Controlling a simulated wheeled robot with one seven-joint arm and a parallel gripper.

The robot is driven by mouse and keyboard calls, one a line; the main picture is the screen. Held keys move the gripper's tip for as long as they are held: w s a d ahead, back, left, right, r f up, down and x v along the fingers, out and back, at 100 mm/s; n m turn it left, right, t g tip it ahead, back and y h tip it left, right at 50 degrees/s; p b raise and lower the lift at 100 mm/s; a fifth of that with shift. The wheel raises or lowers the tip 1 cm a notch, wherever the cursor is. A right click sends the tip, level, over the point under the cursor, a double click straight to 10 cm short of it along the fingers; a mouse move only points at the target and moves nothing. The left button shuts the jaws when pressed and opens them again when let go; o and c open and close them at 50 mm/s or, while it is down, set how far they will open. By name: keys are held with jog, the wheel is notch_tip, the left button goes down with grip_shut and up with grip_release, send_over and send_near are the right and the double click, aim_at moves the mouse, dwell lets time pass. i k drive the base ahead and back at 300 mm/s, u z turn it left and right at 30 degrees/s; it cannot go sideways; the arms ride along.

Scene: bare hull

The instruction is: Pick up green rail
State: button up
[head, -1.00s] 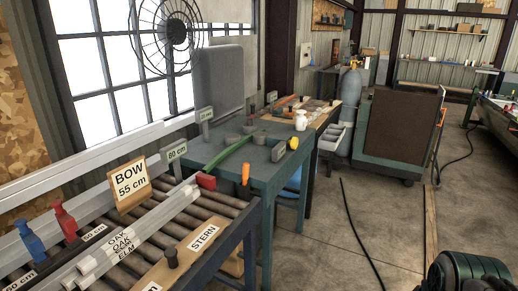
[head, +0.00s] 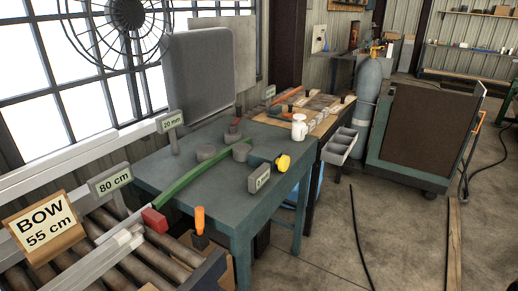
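A long, thin green rail (head: 192,178) lies slantwise on a grey-green table (head: 225,217). Its near end is by a red block (head: 155,221) at the table's left edge, and its far end is near a dark round piece (head: 241,152). Whether the near end touches the red block I cannot tell. My gripper is not in the head view.
An orange-handled tool (head: 200,220) stands near the front. Open floor (head: 330,235) lies to the right.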

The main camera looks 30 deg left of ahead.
aim_at(158, 202)
jog(key=u, duration=0.15)
jog(key=i, duration=1.55)
jog(key=u, duration=1.2)
jog(key=i, duration=0.75)
jog(key=u, duration=1.3)
jog(key=i, duration=0.45)
jog(key=u, duration=0.35)
